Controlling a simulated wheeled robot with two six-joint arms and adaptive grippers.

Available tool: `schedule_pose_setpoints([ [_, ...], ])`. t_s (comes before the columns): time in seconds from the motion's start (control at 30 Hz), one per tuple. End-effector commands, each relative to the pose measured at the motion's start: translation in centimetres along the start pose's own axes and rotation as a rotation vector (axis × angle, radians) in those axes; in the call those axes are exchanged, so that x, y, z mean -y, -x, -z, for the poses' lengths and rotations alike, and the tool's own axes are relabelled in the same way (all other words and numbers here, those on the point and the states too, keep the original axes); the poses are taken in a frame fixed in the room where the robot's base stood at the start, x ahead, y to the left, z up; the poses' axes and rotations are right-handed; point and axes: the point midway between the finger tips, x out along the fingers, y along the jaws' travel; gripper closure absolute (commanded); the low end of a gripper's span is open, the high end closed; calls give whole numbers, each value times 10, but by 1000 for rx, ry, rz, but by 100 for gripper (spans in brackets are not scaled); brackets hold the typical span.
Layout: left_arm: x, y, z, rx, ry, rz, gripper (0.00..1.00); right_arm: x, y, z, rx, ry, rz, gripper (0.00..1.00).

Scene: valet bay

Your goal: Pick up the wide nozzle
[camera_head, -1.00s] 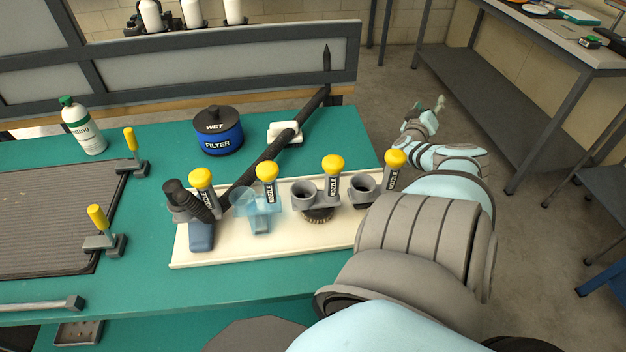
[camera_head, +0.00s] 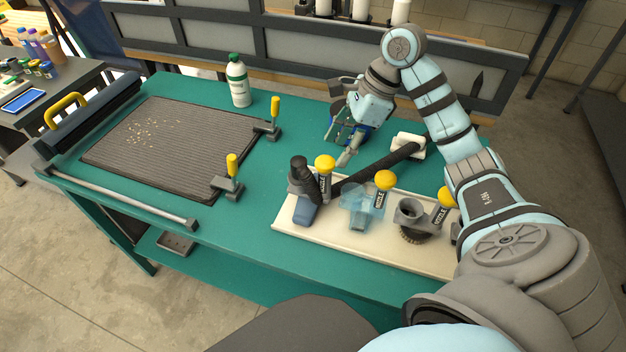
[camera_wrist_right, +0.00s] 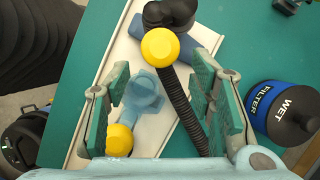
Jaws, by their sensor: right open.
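A white tray (camera_head: 296,232) on the teal bench holds several nozzles beside yellow-knobbed clamps tagged "NOZZLE". Its left nozzle has a flat blue-grey head (camera_head: 305,214) and a black neck. Next to it is a translucent light-blue nozzle (camera_head: 361,212), then a grey one with a round brush (camera_head: 412,224). I cannot read which is the wide nozzle. My right gripper (camera_head: 345,145) is open and empty, above the bench behind the tray's left part. In the right wrist view, its fingers (camera_wrist_right: 158,108) frame the translucent nozzle (camera_wrist_right: 143,94) and the hose from above, apart from them. My left gripper is out of view.
A black hose or wand (camera_head: 385,165) crosses behind the tray. The WET FILTER canister (camera_wrist_right: 286,112) stands close to the right finger. A white bottle (camera_head: 238,82), a ribbed mat (camera_head: 170,145) and two yellow-handled clamps (camera_head: 228,180) occupy the left side.

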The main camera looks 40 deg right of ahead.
Motion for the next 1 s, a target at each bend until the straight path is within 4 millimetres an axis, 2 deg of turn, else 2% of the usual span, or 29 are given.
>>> schedule_pose_setpoints([
  [0.03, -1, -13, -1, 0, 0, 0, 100, 0, -18, 2, 2, 0, -1, 51],
  [0.23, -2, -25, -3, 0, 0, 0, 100, 0, -43, 2, 2, -2, -1, 51],
  [0.4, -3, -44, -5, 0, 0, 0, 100, 0, -80, 2, 3, -4, -2, 51],
  [0.5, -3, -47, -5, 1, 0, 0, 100, 0, -89, 1, 2, -4, -1, 51],
  [0.7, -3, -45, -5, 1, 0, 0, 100, 0, -88, 0, 2, -5, 0, 51],
  [1.0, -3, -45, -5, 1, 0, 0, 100, 0, -87, 0, 2, -5, 0, 97],
])
